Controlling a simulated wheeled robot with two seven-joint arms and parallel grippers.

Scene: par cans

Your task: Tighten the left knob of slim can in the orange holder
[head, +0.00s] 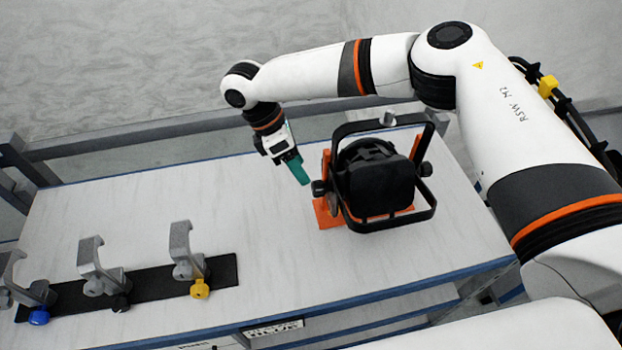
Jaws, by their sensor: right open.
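The slim can (376,183) is a black lamp in a black yoke, standing in the orange holder (327,215) on the table. Its left knob (319,188) is a small black knob on the left side of the yoke. Another dark knob (426,169) shows on the right side. My right gripper (303,180), with teal fingers, is just above and left of the left knob in the picture. It is open and holds nothing; I cannot tell whether a finger touches the knob. My left gripper is not in view.
Several grey clamps (97,262) stand on a black strip (155,284) at the left front of the table. One has a yellow knob (199,289), another a blue knob (39,316). The pale tabletop (265,235) is clear between the strip and the holder. A grey rail (140,138) runs behind.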

